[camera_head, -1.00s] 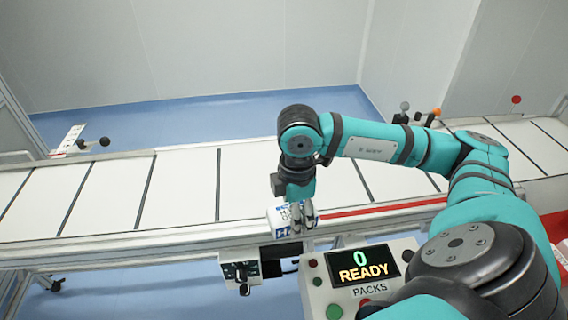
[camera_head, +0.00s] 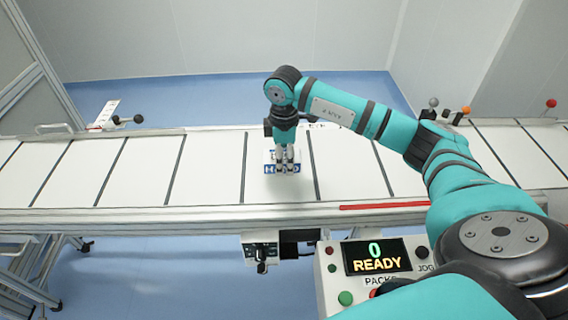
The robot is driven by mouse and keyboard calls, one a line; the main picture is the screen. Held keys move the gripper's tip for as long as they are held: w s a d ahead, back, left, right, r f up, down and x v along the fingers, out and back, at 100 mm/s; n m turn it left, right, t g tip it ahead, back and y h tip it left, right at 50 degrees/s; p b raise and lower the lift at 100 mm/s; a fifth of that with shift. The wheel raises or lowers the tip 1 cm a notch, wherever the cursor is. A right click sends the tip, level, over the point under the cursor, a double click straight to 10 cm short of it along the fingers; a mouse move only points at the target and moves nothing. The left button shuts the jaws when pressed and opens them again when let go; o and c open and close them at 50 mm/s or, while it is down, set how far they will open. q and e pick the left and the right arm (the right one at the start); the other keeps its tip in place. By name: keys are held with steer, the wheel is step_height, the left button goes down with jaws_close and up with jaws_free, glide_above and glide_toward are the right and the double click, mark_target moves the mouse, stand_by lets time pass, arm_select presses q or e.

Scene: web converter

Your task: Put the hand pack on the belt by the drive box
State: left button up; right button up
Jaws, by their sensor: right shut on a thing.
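The hand pack (camera_head: 270,169) is a small white pack with blue lettering. It is over the white belt (camera_head: 215,180), between two dark cross bars. My right gripper (camera_head: 285,170) points down and is shut on the pack, hiding part of it. I cannot tell whether the pack touches the belt. A grey drive box (camera_head: 261,252) with a dark knob hangs below the belt's front rail, slightly left of the pack in the picture. My left gripper is not in view.
A control panel (camera_head: 374,256) reading "0 READY" stands at the front. A red strip (camera_head: 385,205) runs along the front rail. The belt left of the pack is clear.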

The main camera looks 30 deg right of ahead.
mark_target(284, 167)
step_height(284, 167, down, 3)
steer(key=shift+r+p, duration=0.1)
steer(key=shift+p, duration=0.45)
steer(key=shift+f, duration=0.3)
steer(key=shift+f, duration=0.2)
steer(key=o, duration=1.2)
steer(key=shift+o, duration=0.2)
steer(key=shift+r, duration=0.1)
step_height(284, 167, up, 12)
steer(key=b, duration=0.2)
steer(key=shift+r+b, duration=0.1)
steer(key=shift+b, duration=0.2)
